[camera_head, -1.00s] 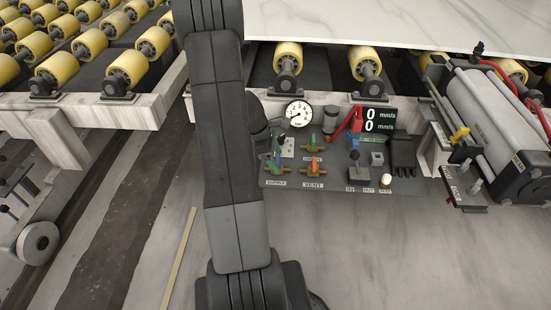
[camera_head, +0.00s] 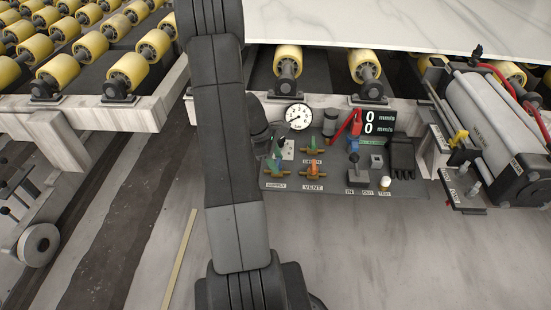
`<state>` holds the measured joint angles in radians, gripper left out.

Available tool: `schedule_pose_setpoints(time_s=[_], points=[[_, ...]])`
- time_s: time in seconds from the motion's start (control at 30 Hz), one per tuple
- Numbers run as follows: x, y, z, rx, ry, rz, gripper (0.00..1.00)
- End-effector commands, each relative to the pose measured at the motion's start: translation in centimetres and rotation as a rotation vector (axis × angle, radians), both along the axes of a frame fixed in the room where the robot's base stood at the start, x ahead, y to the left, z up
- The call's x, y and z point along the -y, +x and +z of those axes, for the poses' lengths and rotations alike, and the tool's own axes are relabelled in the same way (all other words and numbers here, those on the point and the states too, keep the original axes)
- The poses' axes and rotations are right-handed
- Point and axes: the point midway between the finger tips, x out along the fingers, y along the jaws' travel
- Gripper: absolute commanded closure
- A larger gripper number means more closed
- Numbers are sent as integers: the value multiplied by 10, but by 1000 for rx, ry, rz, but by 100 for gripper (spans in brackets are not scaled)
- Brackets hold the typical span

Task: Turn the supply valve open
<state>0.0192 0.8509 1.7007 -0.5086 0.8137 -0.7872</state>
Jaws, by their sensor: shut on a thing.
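The supply valve (camera_head: 277,173) is at the left end of the dark control panel, above the label SUPPLY. It has a brass body and a green handle that stands up at a tilt. My gripper (camera_head: 274,153) reaches down from behind my arm and is shut on this green handle. My arm hides much of the gripper, and the fingertips are small and dark, so the exact grip is hard to see.
The vent valve (camera_head: 313,172) with an orange handle is close on the right, with another green-handled valve (camera_head: 313,152) behind it. A pressure gauge (camera_head: 298,117), a joystick (camera_head: 355,174) and a speed display (camera_head: 379,121) share the panel. A marble slab (camera_head: 400,25) overhangs behind.

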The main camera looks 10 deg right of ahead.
Motion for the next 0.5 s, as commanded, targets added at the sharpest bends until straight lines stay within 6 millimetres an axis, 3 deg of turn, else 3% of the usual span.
schedule_pose_setpoints(time_s=[0.5], points=[[2, 3, 2, 0, 0, -468, 76]])
